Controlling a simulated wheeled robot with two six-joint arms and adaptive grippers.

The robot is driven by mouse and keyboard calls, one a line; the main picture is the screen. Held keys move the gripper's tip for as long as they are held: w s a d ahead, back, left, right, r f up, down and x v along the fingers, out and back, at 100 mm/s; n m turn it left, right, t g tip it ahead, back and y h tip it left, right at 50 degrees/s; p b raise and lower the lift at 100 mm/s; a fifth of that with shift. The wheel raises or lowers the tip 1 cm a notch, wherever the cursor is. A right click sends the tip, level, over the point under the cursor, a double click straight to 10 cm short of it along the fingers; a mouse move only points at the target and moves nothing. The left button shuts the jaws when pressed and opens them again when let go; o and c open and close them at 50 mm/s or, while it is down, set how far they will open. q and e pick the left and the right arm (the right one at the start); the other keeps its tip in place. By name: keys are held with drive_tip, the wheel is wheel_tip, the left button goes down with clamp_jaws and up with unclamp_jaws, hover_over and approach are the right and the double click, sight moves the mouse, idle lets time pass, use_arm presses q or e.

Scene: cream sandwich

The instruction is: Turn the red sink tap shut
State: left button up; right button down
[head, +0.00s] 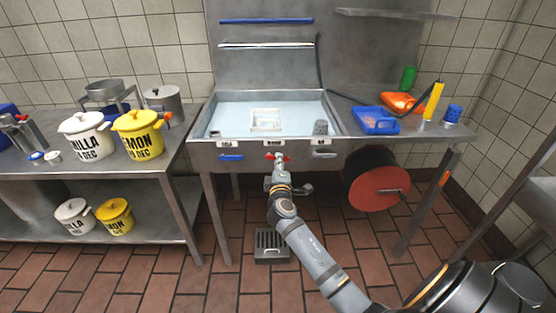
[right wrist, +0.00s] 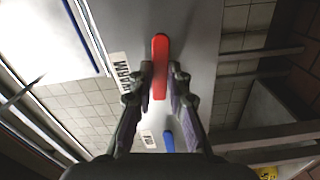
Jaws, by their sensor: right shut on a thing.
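The red sink tap (head: 269,156) is on the front panel of the steel sink, at the middle, below a small label. My right gripper (head: 279,161) reaches it from the front and hides much of it in the head view. In the right wrist view the red tap handle (right wrist: 160,50) lies lengthwise between the two fingers of my right gripper (right wrist: 161,77), which is shut on it. The handle looks about level along the panel, like the blue tap (head: 231,157) to its left. My left gripper is not in view.
A grey tap (head: 324,155) sits to the right on the panel. The sink basin (head: 225,118) holds a white tray (head: 266,119). A red hose reel (head: 377,180) hangs below right. A table with pots (head: 140,134) stands left. The floor before the sink has a drain grate (head: 270,246).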

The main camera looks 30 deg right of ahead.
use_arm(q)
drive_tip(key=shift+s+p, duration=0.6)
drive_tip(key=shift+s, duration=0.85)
use_arm(e)
drive_tip(key=shift+r+n, duration=0.3)
drive_tip(key=shift+n, duration=0.7)
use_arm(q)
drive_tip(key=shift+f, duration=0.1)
use_arm(e)
drive_tip(key=c, duration=1.3)
unclamp_jaws()
drive_tip(key=shift+a, duration=0.1)
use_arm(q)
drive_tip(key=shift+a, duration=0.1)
use_arm(e)
drive_tip(key=v, duration=1.2)
